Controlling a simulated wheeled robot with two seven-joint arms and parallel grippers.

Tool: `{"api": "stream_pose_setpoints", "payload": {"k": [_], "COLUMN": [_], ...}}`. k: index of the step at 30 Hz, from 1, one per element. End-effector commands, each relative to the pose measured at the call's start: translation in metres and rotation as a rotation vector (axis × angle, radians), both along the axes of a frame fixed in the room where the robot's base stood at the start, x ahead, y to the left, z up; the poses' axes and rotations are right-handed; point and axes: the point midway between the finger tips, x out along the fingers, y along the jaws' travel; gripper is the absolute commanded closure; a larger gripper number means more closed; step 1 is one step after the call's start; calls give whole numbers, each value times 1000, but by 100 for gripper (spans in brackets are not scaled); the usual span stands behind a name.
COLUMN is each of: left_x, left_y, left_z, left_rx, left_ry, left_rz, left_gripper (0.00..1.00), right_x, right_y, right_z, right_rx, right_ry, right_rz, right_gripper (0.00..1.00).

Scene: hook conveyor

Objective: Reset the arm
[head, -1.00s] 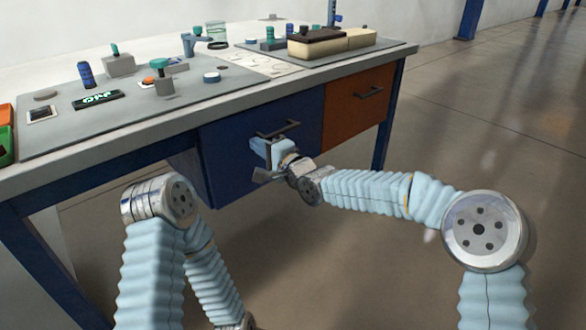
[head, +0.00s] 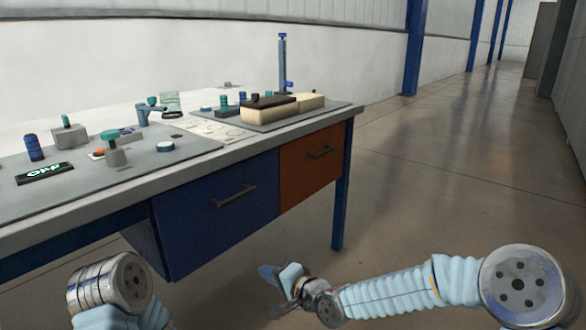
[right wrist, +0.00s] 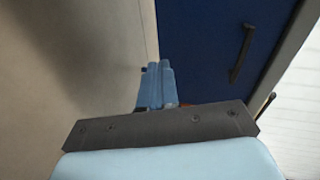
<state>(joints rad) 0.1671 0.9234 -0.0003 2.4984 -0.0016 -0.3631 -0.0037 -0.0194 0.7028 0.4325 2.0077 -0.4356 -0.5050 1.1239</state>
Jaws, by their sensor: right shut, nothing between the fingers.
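My right gripper (head: 281,278) is low in front of the table, below and to the right of the blue drawer (head: 190,228), apart from its dark handle (head: 235,195). Its fingers are together with nothing between them; they also show side by side in the right wrist view (right wrist: 156,85). The blue drawer front and its handle (right wrist: 241,54) stand at the upper right of that view. My left arm shows at the bottom left of the head view, but its gripper is out of the picture.
The table (head: 100,205) carries several small parts, a button block (head: 115,150) and a cream block with a dark top (head: 269,109). An orange drawer (head: 308,168) sits right of the blue one. Open floor (head: 430,190) lies to the right.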

Motion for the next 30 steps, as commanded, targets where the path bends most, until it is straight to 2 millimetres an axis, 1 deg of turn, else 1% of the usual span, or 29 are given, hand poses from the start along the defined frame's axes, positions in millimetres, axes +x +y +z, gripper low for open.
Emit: {"api": "stream_pose_setpoints", "payload": {"k": [1,2,3,5,6,8,9,11,12,15,18,19,21,30], "left_x": [0,-1,-1,-1,-2,-2,-2,-3,-3,-4,-4,-4,-4,-4], "left_y": [-1,-2,-2,-3,-4,-5,-6,-7,-7,-9,-9,-10,-10,-10], "left_z": [6,8,10,13,15,18,20,23,25,27,29,29,29,29], "left_rx": [-1,-2,-3,-4,-5,-8,-9,-10,-11,-12,-14,-14,-14,-14], "left_ry": [0,1,1,3,3,4,4,6,6,7,8,8,7,7], "left_rz": [-1,-3,-4,-6,-7,-9,-11,-12,-14,-15,-17,-17,-18,-18], "left_gripper": [38,38,38,38,38,38,38,38,38,38,38,38,38,38], "right_x": [-9,-16,-27,-48,-65,-95,-117,-149,-171,-217,-248,-254,-262,-263], "right_y": [-19,-31,-47,-71,-88,-114,-130,-152,-165,-190,-205,-207,-211,-211], "right_z": [-39,-63,-92,-135,-161,-197,-217,-242,-255,-276,-286,-288,-291,-291], "right_rx": [-91,-149,-223,-334,-405,-506,-566,-647,-690,-770,-812,-820,-830,-831], "right_ry": [41,63,90,136,170,224,261,313,346,414,457,465,476,476], "right_rz": [-3,-2,6,28,50,90,123,177,215,300,363,375,395,396], "right_gripper": [100,100,100,100,100,100,100,100,100,100,100,100,100,100]}}
